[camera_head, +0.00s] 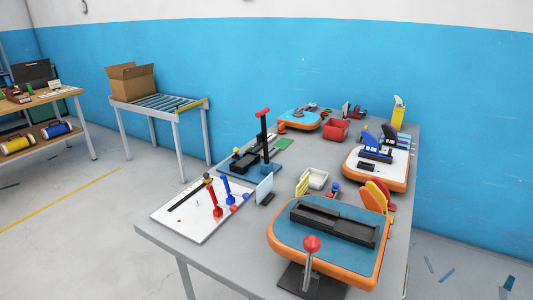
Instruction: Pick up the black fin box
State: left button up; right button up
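A long black box-shaped piece (335,221) with a slot along its top lies on the blue face of the near orange-edged board (290,236). It looks like a fin box. A smaller dark block (367,166) lies on the white orange-edged board (390,178) behind it, by blue fins. Another dark long piece (247,160) lies on a blue base at the table's left side. I cannot tell for certain which of these is the black fin box. Neither of my grippers is in view.
The grey table (225,258) is crowded. A red-knobbed lever (312,246) stands upright at the near board's front edge. A white panel (185,222) with small tools lies at left; a red bin (336,130) stands further back. A roller stand (175,104) holds a cardboard box (132,82).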

aim_at(255, 148)
jog(key=i+j+u, duration=0.35)
jog(key=j, duration=0.15)
jog(key=i+j+u, duration=0.2)
jog(key=j+u, duration=0.15)
jog(key=j, duration=0.15)
jog(key=i+j+u, duration=0.8)
jog(key=i, duration=0.3)
jog(key=i+u, duration=0.2)
jog(key=i, duration=0.15)
jog(key=i+l+z, duration=0.1)
jog(key=i+z, duration=0.85)
jog(key=i+j+z, duration=0.25)
jog(key=z, duration=0.2)
jog(key=i+l+z, duration=0.1)
jog(key=z, duration=0.3)
jog(key=i+z, duration=0.3)
jog(key=z, duration=0.15)
jog(key=i+j+z, duration=0.1)
jog(key=z, duration=0.3)
jog(key=i+j+z, duration=0.1)
jog(key=i+z, duration=0.15)
jog(key=z, duration=0.2)
jog(key=i+j+z, duration=0.2)
jog(key=z, duration=0.2)
jog(key=i+j+z, duration=0.1)
jog(key=z, duration=0.35)
jog(key=j, duration=0.1)
